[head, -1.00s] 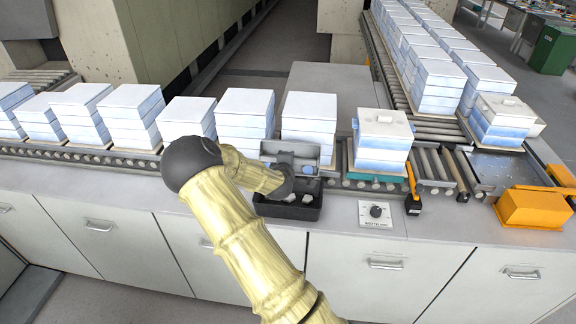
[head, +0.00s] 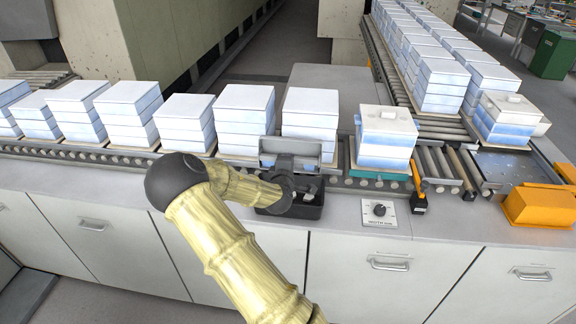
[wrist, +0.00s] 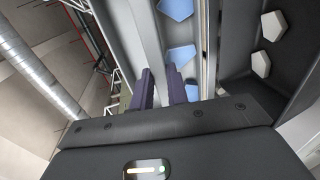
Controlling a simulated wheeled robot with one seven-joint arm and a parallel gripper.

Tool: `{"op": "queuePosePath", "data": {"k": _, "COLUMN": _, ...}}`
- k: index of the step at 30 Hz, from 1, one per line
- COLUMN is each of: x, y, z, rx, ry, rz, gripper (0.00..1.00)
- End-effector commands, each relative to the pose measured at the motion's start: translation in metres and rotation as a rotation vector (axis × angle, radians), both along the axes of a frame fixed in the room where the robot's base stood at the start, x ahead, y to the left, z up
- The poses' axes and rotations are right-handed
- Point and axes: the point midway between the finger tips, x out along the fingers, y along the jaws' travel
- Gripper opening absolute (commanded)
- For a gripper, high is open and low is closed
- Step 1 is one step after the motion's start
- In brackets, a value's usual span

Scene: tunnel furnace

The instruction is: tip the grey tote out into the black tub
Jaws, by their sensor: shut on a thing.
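The grey tote (head: 312,148) is held tilted on its side just above the far edge of the black tub (head: 312,210). My gripper (wrist: 162,86) is shut on the tote's wall, a grey strip between its two dark fingers in the wrist view. Several blue pieces (wrist: 181,55) show inside the tote beside the fingers. White pieces (wrist: 261,64) show against the dark tub at the right of the wrist view. In the head view my wrist covers the tote's lower part and much of the tub.
Stacks of white-and-blue boxes (head: 245,120) stand on the roller conveyor right behind the tote. A box with a lidded top (head: 387,135) sits to the right. A dial plate (head: 378,213) and an orange-and-black tool (head: 418,190) lie right of the tub. The counter's front left is clear.

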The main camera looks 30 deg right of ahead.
Motion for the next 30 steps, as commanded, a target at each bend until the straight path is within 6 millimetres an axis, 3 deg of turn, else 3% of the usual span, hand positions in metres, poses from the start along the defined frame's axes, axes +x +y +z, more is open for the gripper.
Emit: {"op": "queuePosePath", "data": {"k": 30, "x": -0.0066, "y": 0.0047, "z": -0.0126, "rx": -0.109, "ry": -0.162, "rz": 0.001, "gripper": 0.0}}
